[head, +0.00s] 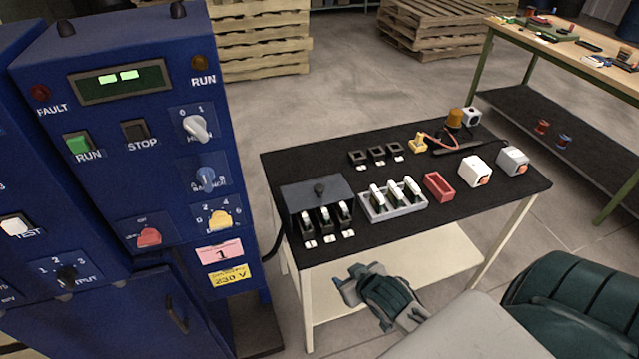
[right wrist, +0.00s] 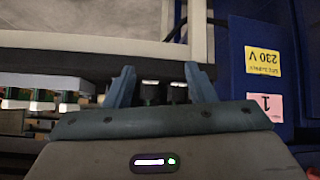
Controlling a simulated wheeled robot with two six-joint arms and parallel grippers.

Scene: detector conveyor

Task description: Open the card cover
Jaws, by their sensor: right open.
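My right gripper (head: 352,277) is open and empty, in front of the table's front edge and apart from the cover. In the right wrist view its two fingers (right wrist: 160,80) stand apart, with dark, white-topped parts seen behind them. The cover cannot be made out clearly there. My left gripper is not in view.
A blue cabinet (head: 130,195) with switches stands close left of the table. On the table (head: 300,165) are a grey card rack (head: 378,214), a red tray (head: 438,187), black frames (head: 378,153) and white boxes (head: 474,171). A pale lower shelf (head: 430,260) runs underneath.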

